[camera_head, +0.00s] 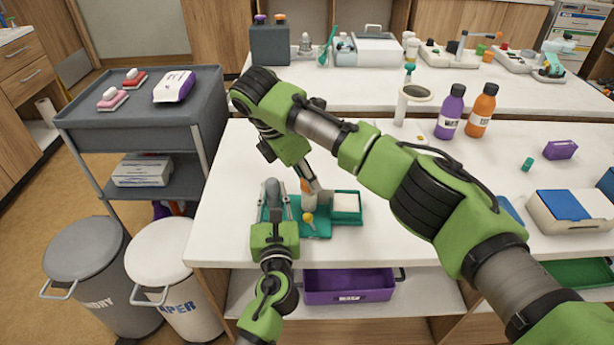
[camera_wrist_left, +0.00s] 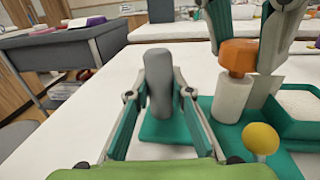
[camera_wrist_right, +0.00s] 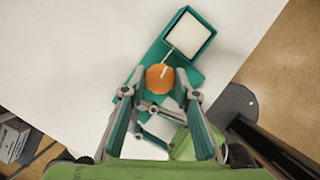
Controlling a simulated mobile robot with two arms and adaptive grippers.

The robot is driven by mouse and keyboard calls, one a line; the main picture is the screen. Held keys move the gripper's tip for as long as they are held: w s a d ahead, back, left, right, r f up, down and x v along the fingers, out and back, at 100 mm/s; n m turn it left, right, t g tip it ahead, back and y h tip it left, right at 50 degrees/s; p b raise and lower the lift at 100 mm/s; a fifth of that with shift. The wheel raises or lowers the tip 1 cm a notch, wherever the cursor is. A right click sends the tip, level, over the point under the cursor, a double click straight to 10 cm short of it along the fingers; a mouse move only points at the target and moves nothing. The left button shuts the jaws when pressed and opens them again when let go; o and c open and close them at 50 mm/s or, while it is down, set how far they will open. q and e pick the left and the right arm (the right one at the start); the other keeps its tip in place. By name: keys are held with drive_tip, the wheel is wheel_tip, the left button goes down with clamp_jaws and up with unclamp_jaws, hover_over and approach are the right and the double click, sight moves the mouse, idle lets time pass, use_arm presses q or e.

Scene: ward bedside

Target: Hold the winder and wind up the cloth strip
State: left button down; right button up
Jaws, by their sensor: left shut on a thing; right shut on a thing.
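The winder has a teal base (camera_head: 318,229) with a grey upright grip (camera_wrist_left: 159,80), a white roll (camera_wrist_left: 232,98) topped by an orange knob (camera_wrist_left: 239,55), and a yellow ball (camera_wrist_left: 261,139) in front. My left gripper (camera_wrist_left: 159,96) is shut on the grey grip. My right gripper (camera_wrist_right: 160,94) comes from above and is shut on the orange knob (camera_wrist_right: 160,77). The pale cloth strip (camera_wrist_right: 170,54) shows edge-on between the roll and a teal-rimmed tray (camera_head: 347,221) with a white pad. The right fingers partly hide the roll in the head view.
The winder stands near the table's (camera_head: 225,225) front edge. A purple bin (camera_head: 348,287) is on the shelf below. Purple (camera_head: 451,113) and orange (camera_head: 481,110) bottles stand farther back. My right arm crosses over the table's middle. White surface is clear left of the winder.

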idle(0.3)
drive_tip(key=o, duration=1.1)
drive_tip(key=shift+r, duration=0.15)
drive_tip(key=v, duration=1.1)
drive_tip(key=shift+a+r, duration=0.2)
drive_tip(key=shift+r, duration=0.15)
drive_tip(key=shift+s, duration=0.1)
